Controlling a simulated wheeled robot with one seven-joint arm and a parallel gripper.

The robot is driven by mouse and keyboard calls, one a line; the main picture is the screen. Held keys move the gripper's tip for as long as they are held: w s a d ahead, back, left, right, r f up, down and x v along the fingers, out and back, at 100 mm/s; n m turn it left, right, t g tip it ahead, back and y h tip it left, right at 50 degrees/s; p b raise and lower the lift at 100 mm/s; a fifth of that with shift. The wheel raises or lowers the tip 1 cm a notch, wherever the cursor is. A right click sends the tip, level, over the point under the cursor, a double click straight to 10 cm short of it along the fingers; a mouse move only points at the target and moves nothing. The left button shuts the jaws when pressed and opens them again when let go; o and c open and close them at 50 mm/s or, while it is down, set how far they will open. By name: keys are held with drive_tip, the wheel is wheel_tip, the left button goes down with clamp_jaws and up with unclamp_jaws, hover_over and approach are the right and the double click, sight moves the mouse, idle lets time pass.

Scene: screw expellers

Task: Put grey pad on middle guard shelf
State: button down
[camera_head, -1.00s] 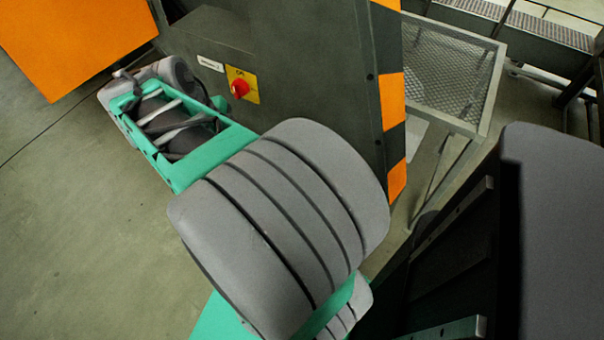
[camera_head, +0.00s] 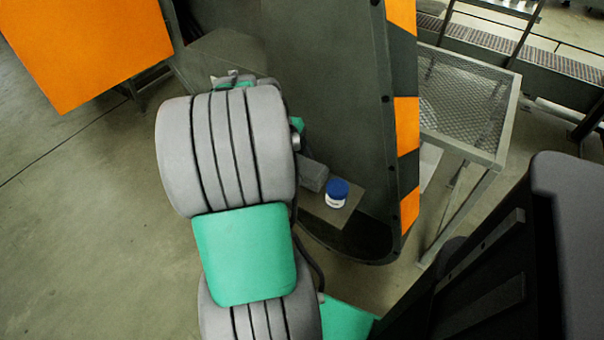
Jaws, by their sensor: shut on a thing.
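My gripper is hidden behind my own grey and green arm, so neither its fingers nor what they hold can be made out. No thing that is clearly the grey pad shows. A small grey block (camera_head: 313,175) is partly covered by my arm, beside a jar; I cannot tell whether it is the pad. A low flat shelf (camera_head: 335,211) projects from the dark machine guard (camera_head: 300,60). A higher flat grey ledge (camera_head: 222,50) shows behind the top of my arm. I cannot tell which is the middle guard shelf.
A white jar with a blue lid (camera_head: 337,193) stands on the low shelf, right of the block. An orange panel (camera_head: 88,45) is at upper left. A mesh-topped stand (camera_head: 462,105) stands right of the striped guard edge (camera_head: 407,125). The floor at left is clear.

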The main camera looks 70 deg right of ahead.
sight(298, 167)
wheel_tip(298, 167, down, 4)
drive_tip(key=shift+d+r+b, duration=0.1)
drive_tip(key=shift+r+b, duration=0.15)
drive_tip(key=shift+b, duration=0.1)
drive_tip(key=shift+c, duration=1.9)
unclamp_jaws()
drive_tip(key=shift+r, duration=0.1)
drive_tip(key=p+v, duration=0.2)
drive_tip(key=v, duration=0.9)
drive_tip(key=shift+r+p, duration=0.2)
drive_tip(key=shift+p, duration=0.1)
drive_tip(key=w+a+n+t, duration=0.3)
drive_tip(key=w+a+n, duration=0.75)
drive_tip(key=n, duration=0.25)
drive_tip(key=w+a+f+n+t+y, duration=0.1)
drive_tip(key=w+a+n+t+y, duration=0.1)
drive_tip(key=a+n, duration=2.1)
drive_tip(key=shift+w+a+f+n+t, duration=0.2)
drive_tip(key=shift+w+a+n+t, duration=0.15)
drive_tip(key=shift+a, duration=0.65)
